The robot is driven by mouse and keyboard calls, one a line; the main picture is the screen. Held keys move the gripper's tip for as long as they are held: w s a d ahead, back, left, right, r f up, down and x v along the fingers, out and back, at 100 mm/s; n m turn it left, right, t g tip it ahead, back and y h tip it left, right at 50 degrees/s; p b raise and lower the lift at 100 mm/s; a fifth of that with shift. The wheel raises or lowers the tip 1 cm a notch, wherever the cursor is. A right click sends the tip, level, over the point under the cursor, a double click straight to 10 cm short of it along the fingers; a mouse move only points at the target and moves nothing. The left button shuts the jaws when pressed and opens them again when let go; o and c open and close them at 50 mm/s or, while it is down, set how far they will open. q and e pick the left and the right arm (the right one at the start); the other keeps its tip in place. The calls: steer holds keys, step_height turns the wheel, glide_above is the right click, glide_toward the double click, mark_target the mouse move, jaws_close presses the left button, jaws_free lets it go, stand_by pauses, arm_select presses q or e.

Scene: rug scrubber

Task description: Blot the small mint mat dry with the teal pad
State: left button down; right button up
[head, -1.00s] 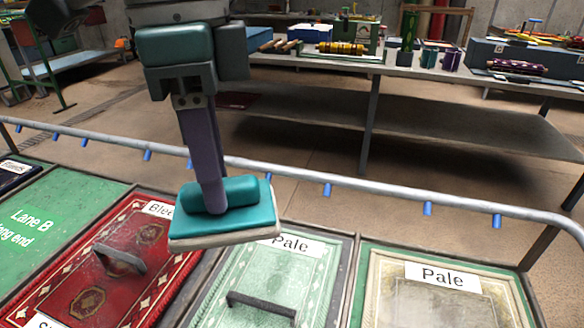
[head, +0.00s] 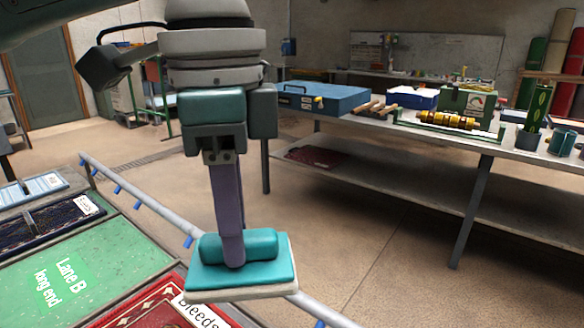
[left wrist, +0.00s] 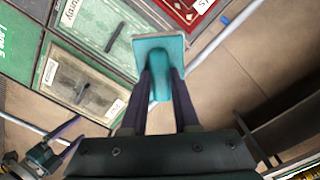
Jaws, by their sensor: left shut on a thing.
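My left gripper (head: 235,262) is shut on the teal pad (head: 265,275), gripping its raised block. The pad has a pale underside and is held up in the air, roughly level. In the left wrist view the pad (left wrist: 150,45) overlaps the edge of the small mint mat (left wrist: 95,22), which has a dark handle strip and a white label. The mint mat is out of the head view. My right gripper (left wrist: 68,138) shows at the lower left of the left wrist view, its fingers apart and empty.
A red mat (head: 150,308) and the green Lane B panel (head: 90,265) lie in the head view. A beige mat (left wrist: 75,85) lies beside the mint one. A grey rail (head: 135,205) with blue clips runs behind. A workbench (head: 400,130) with tools stands farther back.

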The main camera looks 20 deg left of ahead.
arm_select(q)
steer(key=s+d+f+m+b, duration=0.1)
steer(key=f+m+b, duration=0.1)
steer(key=f+m, duration=0.7)
steer(key=s+d+f+m+b, duration=0.1)
steer(key=d+f+m+b, duration=0.1)
steer(key=f+m, duration=0.6)
steer(key=s+d+f+m+b, duration=0.1)
steer(key=f+m+b, duration=0.2)
steer(key=f+m, duration=0.6)
steer(key=shift+s+d+f+m, duration=0.3)
steer(key=shift+s+f+m, duration=0.05)
steer(key=shift+s+m, duration=0.05)
steer(key=shift+f+b, duration=0.15)
steer(key=shift+b, duration=0.2)
steer(key=shift+f+b, duration=0.35)
steer(key=shift+f, duration=0.15)
stand_by(0.7)
steer(key=shift+r, duration=0.1)
